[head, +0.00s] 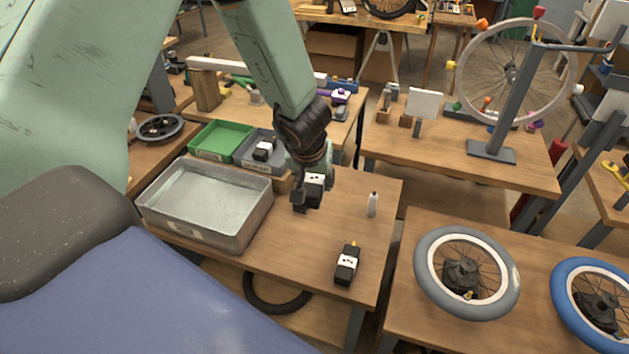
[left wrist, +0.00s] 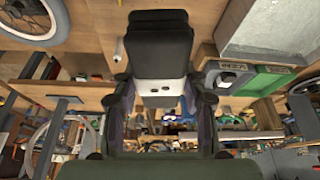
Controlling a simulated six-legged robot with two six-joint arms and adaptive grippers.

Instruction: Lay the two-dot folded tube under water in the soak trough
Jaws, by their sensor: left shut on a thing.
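My left gripper (head: 312,180) is shut on a black folded tube (head: 306,197) with a white band, held above the table just right of the trough. The tube also shows in the left wrist view (left wrist: 158,50), between the fingers; its band seems to carry two dots. The soak trough (head: 215,243) is a grey metal tub with clear water, its inside empty of tubes. A second folded tube (head: 347,264) with a dotted white band lies on the table at the front right. A third (head: 264,150) lies in the grey tray. My right gripper is out of view.
A green tray (head: 218,138) and the grey tray (head: 245,158) stand behind the trough. Wheels (head: 467,272) lie on the table at right. Bare tabletop lies between trough and front tube.

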